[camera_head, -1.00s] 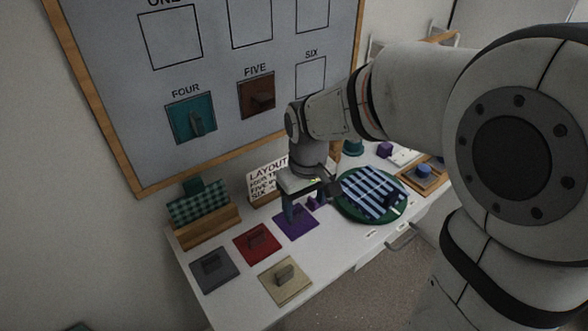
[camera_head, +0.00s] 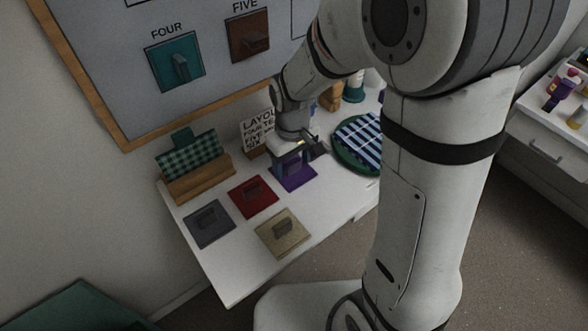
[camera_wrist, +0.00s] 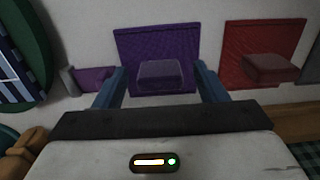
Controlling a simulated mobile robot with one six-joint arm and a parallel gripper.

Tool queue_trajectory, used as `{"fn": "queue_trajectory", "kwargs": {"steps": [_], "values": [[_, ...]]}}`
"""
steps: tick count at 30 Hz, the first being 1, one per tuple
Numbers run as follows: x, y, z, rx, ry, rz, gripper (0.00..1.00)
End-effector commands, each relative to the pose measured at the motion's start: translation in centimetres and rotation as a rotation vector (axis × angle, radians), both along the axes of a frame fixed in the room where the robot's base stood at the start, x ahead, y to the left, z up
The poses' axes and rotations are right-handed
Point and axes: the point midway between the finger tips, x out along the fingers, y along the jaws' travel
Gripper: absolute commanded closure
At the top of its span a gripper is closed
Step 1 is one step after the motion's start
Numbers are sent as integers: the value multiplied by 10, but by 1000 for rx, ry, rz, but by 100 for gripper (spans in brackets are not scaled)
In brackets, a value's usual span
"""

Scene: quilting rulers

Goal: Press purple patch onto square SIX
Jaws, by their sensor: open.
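The purple patch (camera_head: 298,177), a flat square with a raised grip block, lies on the white table; it also shows in the wrist view (camera_wrist: 158,42). My gripper (camera_head: 292,168) is above it, pointing down. In the wrist view my gripper (camera_wrist: 162,82) has its blue fingers apart, one on each side of the purple grip block (camera_wrist: 160,74), with nothing clamped. Whether the fingers are level with the block is hard to tell. The wall board (camera_head: 110,70) shows a teal patch (camera_head: 175,62) under FOUR and a brown patch (camera_head: 247,38) under FIVE. Square SIX is mostly hidden or out of frame.
Red (camera_head: 253,197), grey (camera_head: 209,224) and tan (camera_head: 283,233) patches lie nearby on the table (camera_head: 232,285). A wooden holder (camera_head: 200,184) with green checked cloth and a layout card (camera_head: 257,128) stand behind. A round green board (camera_head: 348,157) with striped cloth lies right of the gripper.

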Motion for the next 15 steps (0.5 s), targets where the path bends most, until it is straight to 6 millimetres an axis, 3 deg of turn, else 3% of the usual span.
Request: {"fn": "queue_trajectory", "kwargs": {"steps": [6,15], "values": [[0,0,-1,1,-1,-1,35],[0,-1,-1,1,-1,-2,58]]}}
